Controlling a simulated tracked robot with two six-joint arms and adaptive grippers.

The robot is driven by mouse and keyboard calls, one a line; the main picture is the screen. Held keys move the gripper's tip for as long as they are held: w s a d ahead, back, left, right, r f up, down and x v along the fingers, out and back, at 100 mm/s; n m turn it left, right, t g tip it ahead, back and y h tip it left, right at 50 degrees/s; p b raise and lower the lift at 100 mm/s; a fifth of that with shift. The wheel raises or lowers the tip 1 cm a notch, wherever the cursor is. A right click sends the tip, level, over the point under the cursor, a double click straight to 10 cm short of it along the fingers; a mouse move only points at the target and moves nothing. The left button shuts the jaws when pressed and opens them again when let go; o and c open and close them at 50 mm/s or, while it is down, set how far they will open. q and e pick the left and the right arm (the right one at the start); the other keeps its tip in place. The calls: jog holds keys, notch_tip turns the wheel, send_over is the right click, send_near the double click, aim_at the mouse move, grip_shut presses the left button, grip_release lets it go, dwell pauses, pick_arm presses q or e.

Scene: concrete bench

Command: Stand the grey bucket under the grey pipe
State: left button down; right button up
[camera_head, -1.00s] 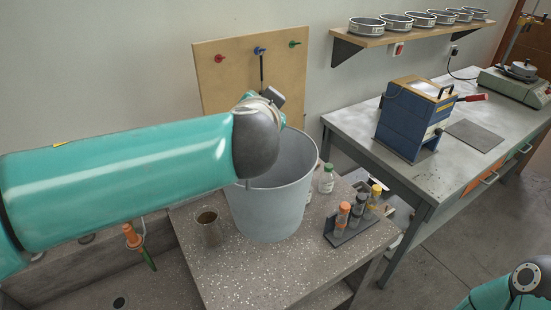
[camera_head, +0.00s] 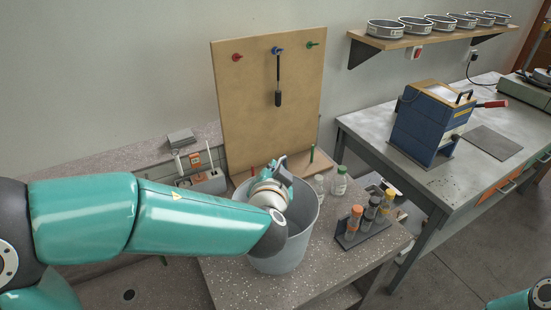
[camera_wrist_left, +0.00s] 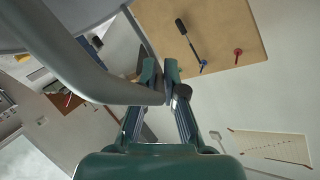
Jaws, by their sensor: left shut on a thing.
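The grey bucket (camera_head: 283,258) is roughly upright over the speckled bench, partly hidden by my left arm. I cannot tell whether its base touches the bench. My left gripper (camera_head: 281,174) is at the bucket's far rim and is shut on it. In the left wrist view the closed fingers (camera_wrist_left: 163,78) meet the curved grey rim of the bucket (camera_wrist_left: 80,62). I cannot make out the grey pipe in either view. My right gripper is out of view; only part of my right arm shows at the bottom right of the head view.
A rack of capped tubes (camera_head: 363,226) and a small bottle (camera_head: 340,183) stand right of the bucket. A wooden board (camera_head: 245,110) with coloured pegs stands behind it. A sink drain (camera_head: 128,295) lies at lower left. A blue machine (camera_head: 432,125) is on the right-hand table.

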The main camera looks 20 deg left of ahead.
pick_arm(q)
jog(key=shift+f, duration=1.95)
jog(key=c, duration=1.7)
grip_release()
jog(key=shift+s+f, duration=0.1)
jog(key=shift+f, duration=0.1)
jog(key=o, duration=0.4)
jog(key=shift+o, duration=0.2)
jog(key=shift+s+r, duration=0.1)
